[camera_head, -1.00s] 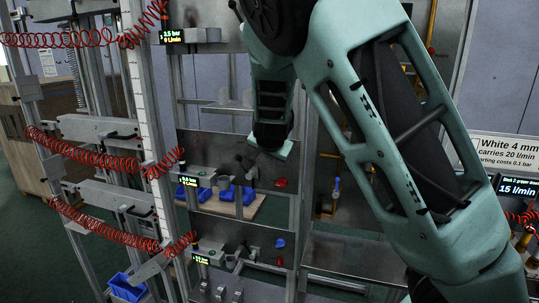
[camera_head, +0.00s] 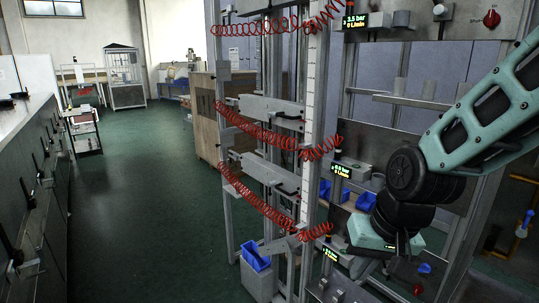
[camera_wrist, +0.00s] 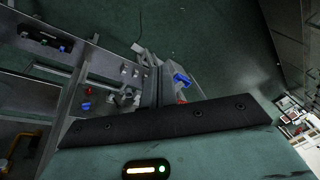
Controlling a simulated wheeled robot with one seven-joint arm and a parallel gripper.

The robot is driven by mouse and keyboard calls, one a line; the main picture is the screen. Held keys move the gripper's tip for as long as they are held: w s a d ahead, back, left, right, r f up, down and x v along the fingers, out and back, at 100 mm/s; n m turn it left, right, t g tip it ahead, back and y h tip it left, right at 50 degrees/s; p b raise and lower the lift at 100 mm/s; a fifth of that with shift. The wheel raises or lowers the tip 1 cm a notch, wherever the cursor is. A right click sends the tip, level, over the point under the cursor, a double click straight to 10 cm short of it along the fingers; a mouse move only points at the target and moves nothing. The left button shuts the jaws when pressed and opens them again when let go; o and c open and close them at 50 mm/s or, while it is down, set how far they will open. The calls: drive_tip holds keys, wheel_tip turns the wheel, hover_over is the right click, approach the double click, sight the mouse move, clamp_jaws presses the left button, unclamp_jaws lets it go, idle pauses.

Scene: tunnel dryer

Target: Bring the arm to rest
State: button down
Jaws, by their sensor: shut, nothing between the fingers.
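My arm comes in from the right edge of the head view and bends down at its dark wrist joints. My gripper (camera_head: 401,245) hangs below the pale green hand, in front of the metal rack (camera_head: 312,120). It is small and dark there, shut, with nothing seen in it. In the wrist view a pale green housing with a dark strip and a lit indicator fills the bottom; the fingertips do not show.
Red coiled hoses (camera_head: 262,135) hang across the rack. A long grey cabinet (camera_head: 35,175) lines the left. Green floor (camera_head: 150,220) between is clear.

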drive_tip(key=s+a+f+n+g+h+b, duration=0.1)
drive_tip(key=s+n, duration=0.3)
drive_tip(key=s, duration=0.4)
drive_tip(key=s+a+f+n+g+b, duration=0.1)
drive_tip(key=s+n, duration=0.3)
drive_tip(key=s, duration=0.4)
drive_tip(key=shift+s+f+h+b, duration=0.3)
drive_tip(key=shift+f+h+b, duration=0.1)
